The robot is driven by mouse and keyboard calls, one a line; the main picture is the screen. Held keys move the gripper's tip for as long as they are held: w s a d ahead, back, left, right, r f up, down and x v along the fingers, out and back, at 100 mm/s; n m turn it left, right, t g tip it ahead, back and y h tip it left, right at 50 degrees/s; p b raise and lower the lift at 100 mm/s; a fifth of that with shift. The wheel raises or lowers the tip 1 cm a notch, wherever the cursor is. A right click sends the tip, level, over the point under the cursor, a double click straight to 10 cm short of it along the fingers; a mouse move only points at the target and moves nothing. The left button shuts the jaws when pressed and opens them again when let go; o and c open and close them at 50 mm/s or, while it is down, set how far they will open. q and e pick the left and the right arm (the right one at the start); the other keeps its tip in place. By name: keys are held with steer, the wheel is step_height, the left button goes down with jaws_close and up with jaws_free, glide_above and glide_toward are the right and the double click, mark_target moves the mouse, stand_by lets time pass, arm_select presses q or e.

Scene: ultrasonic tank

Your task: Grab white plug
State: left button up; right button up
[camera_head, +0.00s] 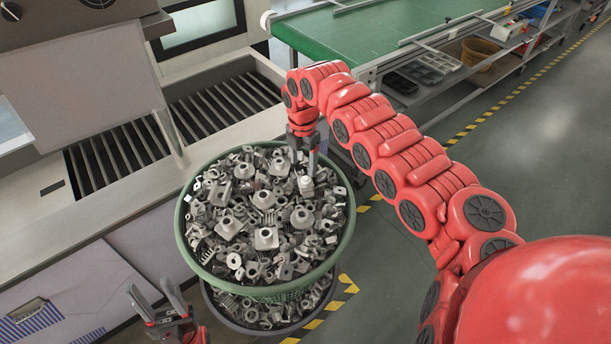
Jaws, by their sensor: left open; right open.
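A small whitish cylindrical piece (306,184), which looks like the white plug, stands among grey metal parts in the green basket (183,235). My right gripper (303,164) points down over the back right of the basket. Its fingers are open, just above and behind the whitish piece. I cannot tell whether they touch it. My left gripper (155,299) is open and empty at the bottom left, in front of and to the left of the basket, with its fingers pointing up in the picture.
A second basket (222,318) of parts sits beneath the green one. A machine with a slatted metal trough (120,150) stands to the left. A green-topped conveyor table (350,35) is at the back. Grey floor with yellow-black tape is open to the right.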

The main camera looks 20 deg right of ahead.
mark_target(306, 178)
steer(key=shift+d+f+p, duration=0.1)
steer(key=shift+f+p, duration=0.25)
steer(key=shift+s+d+f+p, duration=0.1)
steer(key=shift+d+f+p, duration=0.05)
steer(key=shift+f+p, duration=0.4)
steer(key=shift+s+d+f+p, duration=0.1)
steer(key=shift+f+p, duration=0.35)
steer(key=shift+p, duration=0.15)
step_height(306, 178, down, 3)
steer(key=shift+r, duration=0.2)
steer(key=shift+w+f, duration=0.1)
steer(key=shift+w, duration=0.05)
jaws_close()
